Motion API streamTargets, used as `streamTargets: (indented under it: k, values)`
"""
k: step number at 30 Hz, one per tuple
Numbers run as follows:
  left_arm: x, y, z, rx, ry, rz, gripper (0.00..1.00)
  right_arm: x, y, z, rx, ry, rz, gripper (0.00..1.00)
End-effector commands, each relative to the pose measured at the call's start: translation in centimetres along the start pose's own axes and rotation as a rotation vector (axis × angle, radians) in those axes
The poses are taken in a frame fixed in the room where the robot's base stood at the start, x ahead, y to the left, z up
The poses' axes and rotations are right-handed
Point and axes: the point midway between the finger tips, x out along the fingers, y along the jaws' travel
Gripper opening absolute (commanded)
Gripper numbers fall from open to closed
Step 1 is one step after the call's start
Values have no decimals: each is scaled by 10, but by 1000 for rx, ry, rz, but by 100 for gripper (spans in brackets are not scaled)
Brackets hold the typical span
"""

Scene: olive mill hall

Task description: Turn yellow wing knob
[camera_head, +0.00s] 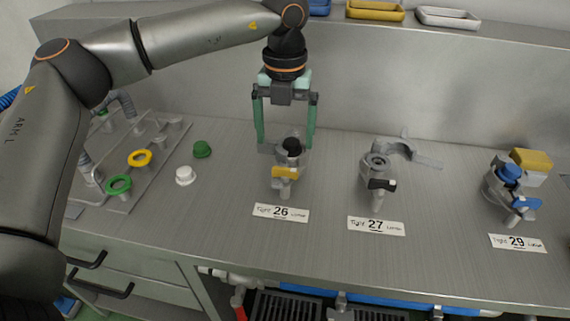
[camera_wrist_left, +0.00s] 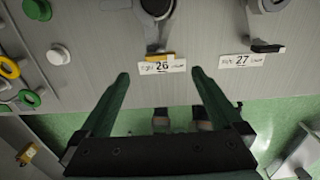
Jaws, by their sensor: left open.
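The yellow wing knob (camera_head: 285,172) sits on the front of a grey metal fitting with a black round cap (camera_head: 292,145), behind the label 26 (camera_head: 281,212). In the left wrist view, a strip of the yellow knob (camera_wrist_left: 160,57) shows just above that label (camera_wrist_left: 162,67). My left gripper (camera_head: 286,147) has its green fingers spread wide and pointing down over this fitting, and nothing is between them. In the left wrist view, the gripper's fingertips (camera_wrist_left: 160,74) lie either side of the label's position, apart from the knob. My right gripper is not in view.
To the right stand a fitting with a black wing knob (camera_head: 382,184) and one with a blue wing knob (camera_head: 527,203). At left are a panel with yellow and green rings (camera_head: 140,158), a green cap (camera_head: 202,149) and a white cap (camera_head: 185,176). Trays (camera_head: 375,11) line the back ledge.

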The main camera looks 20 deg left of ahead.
Motion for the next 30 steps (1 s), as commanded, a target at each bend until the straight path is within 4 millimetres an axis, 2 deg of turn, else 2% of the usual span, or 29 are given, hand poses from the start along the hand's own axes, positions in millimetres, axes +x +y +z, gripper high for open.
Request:
streamTargets:
  k: [1,6,12,16,24,26,30]
  values:
    - [13,1,-1,0,3,3,100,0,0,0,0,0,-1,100]
    - [46,0,-1,0,4,1,100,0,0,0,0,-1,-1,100]
    - [73,0,-1,1,3,0,100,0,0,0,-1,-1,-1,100]
    - [80,0,-1,1,2,-2,100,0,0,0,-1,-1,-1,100]
    - [82,0,0,1,1,-2,100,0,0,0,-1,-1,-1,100]
    - [82,0,0,1,1,-2,96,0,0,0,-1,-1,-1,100]
    - [81,0,0,1,1,-2,80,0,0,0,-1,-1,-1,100]
